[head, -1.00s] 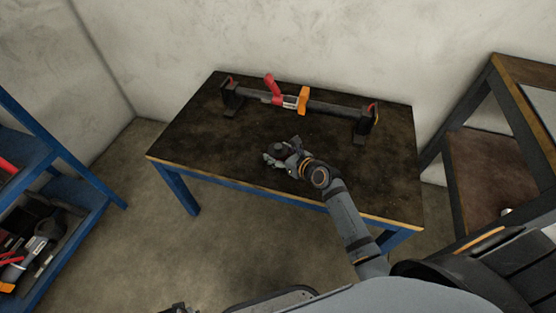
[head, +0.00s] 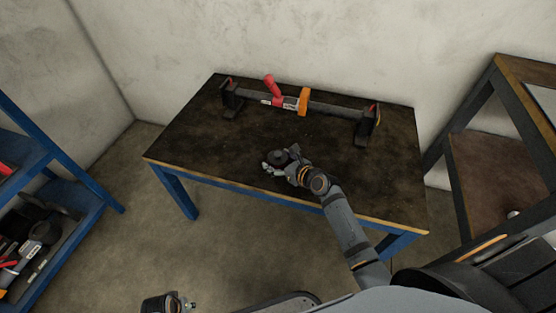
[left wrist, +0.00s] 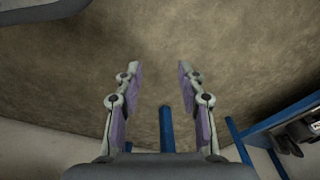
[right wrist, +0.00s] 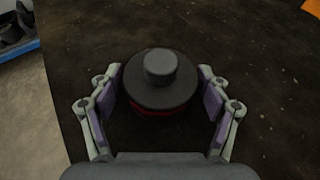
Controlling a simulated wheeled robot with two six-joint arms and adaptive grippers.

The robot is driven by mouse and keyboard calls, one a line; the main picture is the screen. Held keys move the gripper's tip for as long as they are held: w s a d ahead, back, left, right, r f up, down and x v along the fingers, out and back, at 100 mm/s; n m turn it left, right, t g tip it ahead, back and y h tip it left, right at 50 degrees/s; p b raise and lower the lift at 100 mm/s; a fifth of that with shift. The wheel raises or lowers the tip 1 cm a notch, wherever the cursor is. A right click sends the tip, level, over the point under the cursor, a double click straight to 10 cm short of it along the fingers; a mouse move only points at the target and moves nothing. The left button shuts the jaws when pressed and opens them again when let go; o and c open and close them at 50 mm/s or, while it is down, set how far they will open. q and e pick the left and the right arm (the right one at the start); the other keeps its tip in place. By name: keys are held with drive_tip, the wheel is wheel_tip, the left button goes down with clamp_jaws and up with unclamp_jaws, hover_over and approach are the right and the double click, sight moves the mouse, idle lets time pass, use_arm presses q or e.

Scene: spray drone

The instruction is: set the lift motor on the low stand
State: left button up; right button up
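The lift motor seems to be the dark round piece with a smaller cap and a reddish band (right wrist: 161,83). It stands upright on the workbench and also shows in the head view (head: 277,156). My right gripper (right wrist: 160,92) is open, with one finger on either side of the motor and small gaps showing. In the head view my right gripper (head: 282,162) is low over the bench's front half. My left gripper (left wrist: 158,75) is open and empty above the floor. I cannot clearly pick out the low stand.
The dark workbench (head: 200,135) carries a long bar (head: 335,108) on two end supports, with a red handle and an orange clamp. A blue shelf (head: 75,205) with tools stands left. A brown-shelved rack (head: 485,170) stands right. The bench's left part is clear.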

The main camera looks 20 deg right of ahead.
idle(0.3)
drive_tip(key=shift+s+r, duration=0.1)
drive_tip(key=shift+r, duration=0.1)
drive_tip(key=p+v, duration=0.4)
drive_tip(key=v, duration=0.7)
use_arm(q)
drive_tip(key=s+a+f, duration=0.2)
drive_tip(key=s+f, duration=0.4)
drive_tip(key=f, duration=0.2)
drive_tip(key=shift+s+a, duration=0.25)
drive_tip(key=shift+s, duration=0.05)
use_arm(e)
drive_tip(key=shift+s+d, duration=0.2)
drive_tip(key=shift+s, duration=0.15)
